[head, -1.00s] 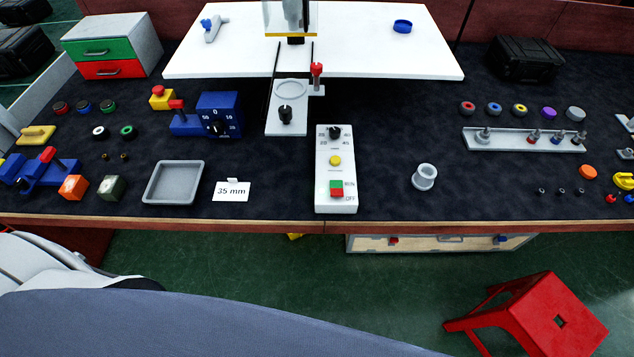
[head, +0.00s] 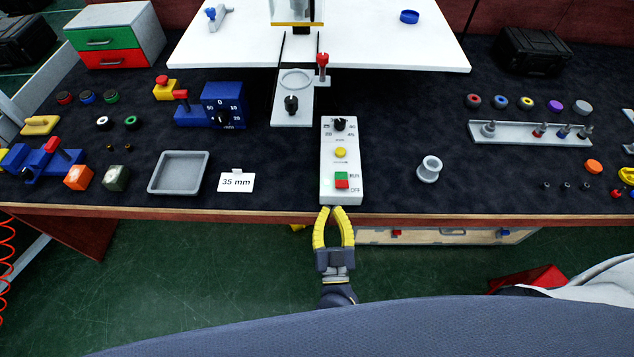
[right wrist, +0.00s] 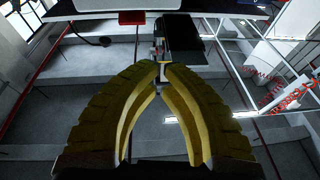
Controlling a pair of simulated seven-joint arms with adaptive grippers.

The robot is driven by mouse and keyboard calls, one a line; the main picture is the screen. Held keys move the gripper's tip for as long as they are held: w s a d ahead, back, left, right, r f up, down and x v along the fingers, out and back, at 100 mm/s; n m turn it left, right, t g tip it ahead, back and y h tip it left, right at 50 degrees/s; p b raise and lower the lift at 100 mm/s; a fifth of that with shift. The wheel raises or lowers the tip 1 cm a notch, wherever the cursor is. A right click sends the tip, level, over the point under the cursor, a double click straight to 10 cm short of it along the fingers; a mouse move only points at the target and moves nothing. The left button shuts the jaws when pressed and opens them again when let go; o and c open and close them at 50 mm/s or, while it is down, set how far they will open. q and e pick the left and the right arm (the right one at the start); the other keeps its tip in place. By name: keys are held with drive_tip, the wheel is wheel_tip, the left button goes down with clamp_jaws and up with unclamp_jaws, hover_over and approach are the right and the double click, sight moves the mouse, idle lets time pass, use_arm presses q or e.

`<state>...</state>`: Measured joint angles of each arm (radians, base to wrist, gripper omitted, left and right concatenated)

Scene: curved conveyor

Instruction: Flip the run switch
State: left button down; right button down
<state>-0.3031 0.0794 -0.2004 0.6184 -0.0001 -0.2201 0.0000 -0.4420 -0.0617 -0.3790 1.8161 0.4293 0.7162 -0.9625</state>
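The run switch (head: 342,180) is a green-and-red rocker, green half at the far side, low on a white control box (head: 328,190). The label beside it is small; OFF is readable at its lower end. Above it are a yellow button (head: 340,152) and a black knob (head: 339,124). My right gripper (head: 330,209) points at the box's front edge from below, its yellow fingertips just short of the switch. In the right wrist view its fingers (right wrist: 160,66) bow inward and come together at the tips, with nothing held. My left gripper is not in view.
A grey tray (head: 152,187) and a 35 mm card (head: 236,182) lie left of the box. A grey cup-like part (head: 428,170) stands to the right. The bench's front edge (head: 250,216) runs under my right gripper. The mat between box and cup is clear.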

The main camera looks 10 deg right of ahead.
drive_tip(key=shift+s+d+r+h, duration=0.15)
drive_tip(key=shift+d+r+h, duration=0.45)
drive_tip(key=shift+d+h, duration=0.35)
drive_tip(key=shift+a, duration=0.1)
wheel_tip(320, 180, up, 3)
hover_over(337, 185)
drive_tip(key=shift+s+a, duration=0.1)
drive_tip(key=shift+s, duration=0.15)
drive_tip(key=shift+w+f, duration=0.2)
drive_tip(key=shift+f, duration=0.1)
drive_tip(key=shift+s+a+f, duration=0.1)
drive_tip(key=shift+s+f, duration=0.25)
drive_tip(key=shift+f, duration=0.4)
drive_tip(key=shift+s+f, duration=0.3)
drive_tip(key=shift+f, duration=0.45)
